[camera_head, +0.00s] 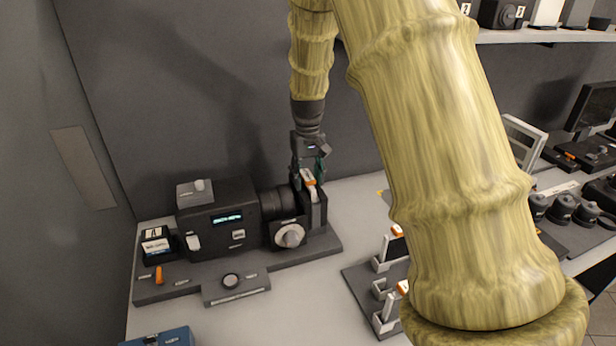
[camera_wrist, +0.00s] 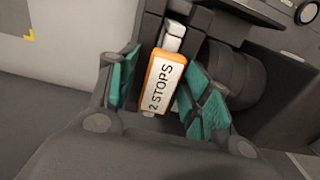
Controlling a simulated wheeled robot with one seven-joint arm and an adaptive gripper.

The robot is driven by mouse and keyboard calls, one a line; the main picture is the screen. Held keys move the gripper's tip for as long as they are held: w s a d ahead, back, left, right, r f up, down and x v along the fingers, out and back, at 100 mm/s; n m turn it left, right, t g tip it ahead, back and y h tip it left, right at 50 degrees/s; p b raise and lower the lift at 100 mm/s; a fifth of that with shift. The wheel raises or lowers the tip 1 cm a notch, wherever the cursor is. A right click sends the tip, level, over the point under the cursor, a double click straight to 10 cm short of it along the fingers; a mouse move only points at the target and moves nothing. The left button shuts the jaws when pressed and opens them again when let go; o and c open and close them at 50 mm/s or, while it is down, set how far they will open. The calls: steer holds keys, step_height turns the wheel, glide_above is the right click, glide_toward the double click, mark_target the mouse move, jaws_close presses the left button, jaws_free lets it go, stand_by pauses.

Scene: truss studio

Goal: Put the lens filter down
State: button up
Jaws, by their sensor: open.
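The lens filter (camera_wrist: 163,82) has an orange-edged tab with a white label reading "2 STOPS". It stands in the slotted holder at the front of the camera's lens, and its orange top also shows in the head view (camera_head: 308,178). My gripper (camera_wrist: 158,92) is open around the tab, one green-padded finger on each side. There is a gap on the left; the right finger is close, and I cannot tell if it touches. In the head view my gripper (camera_head: 309,176) is right above the holder (camera_head: 318,212). The filter's lower part is hidden in the holder.
The dark camera (camera_head: 228,215) with its lens (camera_head: 272,198) stands on a grey base (camera_head: 180,285) just left. A rack (camera_head: 385,290) with orange-topped pieces sits to the right, partly behind my arm. A blue box (camera_head: 160,338) lies at the front. Bare tabletop lies between.

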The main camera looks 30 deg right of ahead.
steer(key=shift+r, duration=0.15)
step_height(320, 180, up, 12)
steer(key=b, duration=0.2)
steer(key=shift+c, duration=0.2)
stand_by(0.5)
